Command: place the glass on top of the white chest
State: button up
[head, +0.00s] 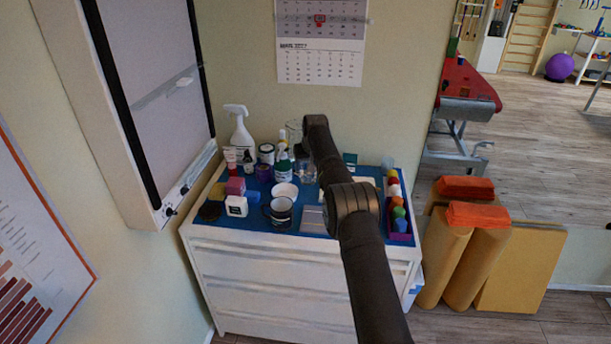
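The white chest (290,285) stands against the wall in the middle of the head view, with a blue top surface crowded with small items. A clear, glass-like vessel (304,171) shows just left of my dark arm, among the bottles; the arm partly covers that area. Another clear shape (292,132) shows higher up, beside the upper end of my arm. I cannot tell which of the two is the glass, or whether either is held. My arm reaches up from the bottom over the chest. My gripper does not show; the arm's far end hides that spot.
On the chest stand a white spray bottle (241,133), a mug (280,212), a white bowl (285,190), a grey flat item (313,219) and a purple tray (400,236) of coloured items. Orange rolls (445,262) stand at right. A light cabinet (150,100) hangs at left.

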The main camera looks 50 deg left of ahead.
aim_at(305, 174)
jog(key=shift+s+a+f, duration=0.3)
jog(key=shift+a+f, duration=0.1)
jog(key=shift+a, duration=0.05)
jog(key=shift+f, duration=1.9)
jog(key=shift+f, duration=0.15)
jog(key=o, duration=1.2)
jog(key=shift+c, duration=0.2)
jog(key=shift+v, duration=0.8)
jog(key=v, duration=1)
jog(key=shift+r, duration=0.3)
